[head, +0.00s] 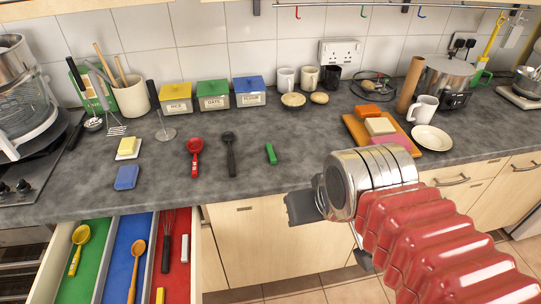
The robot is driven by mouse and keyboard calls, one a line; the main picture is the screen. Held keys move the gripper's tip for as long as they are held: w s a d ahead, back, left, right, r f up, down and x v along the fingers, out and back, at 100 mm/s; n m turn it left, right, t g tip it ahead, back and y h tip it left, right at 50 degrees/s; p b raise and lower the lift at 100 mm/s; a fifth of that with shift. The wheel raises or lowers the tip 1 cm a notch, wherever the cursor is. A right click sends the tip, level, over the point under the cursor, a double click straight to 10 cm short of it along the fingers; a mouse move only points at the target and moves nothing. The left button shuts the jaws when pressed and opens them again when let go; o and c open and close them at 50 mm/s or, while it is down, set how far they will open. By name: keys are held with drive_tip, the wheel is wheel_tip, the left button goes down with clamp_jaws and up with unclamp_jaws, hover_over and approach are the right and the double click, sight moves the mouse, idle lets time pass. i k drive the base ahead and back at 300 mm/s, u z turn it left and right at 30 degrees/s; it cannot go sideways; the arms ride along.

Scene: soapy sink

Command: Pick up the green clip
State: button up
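The green clip (270,153) is a small bright green bar lying on the grey countertop, right of a black spoon. Nothing touches it. My gripper (296,208) shows at the end of my red and silver arm, in front of the counter's front edge. It is lower in the picture and a little right of the clip, clearly apart from it. Only dark parts of the gripper show, and I cannot tell whether its fingers are open or shut. I see nothing held in it.
A red spoon (195,156) and a black spoon (230,153) lie left of the clip. Canisters (213,95) and mugs (286,79) stand behind it. An orange board (354,126) lies to the right. An open drawer (203,243) juts out at lower left. The counter around the clip is clear.

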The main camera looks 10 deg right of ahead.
sight(269, 150)
drive_tip(key=u, duration=3.05)
drive_tip(key=k, duration=0.6)
drive_tip(key=u, duration=0.05)
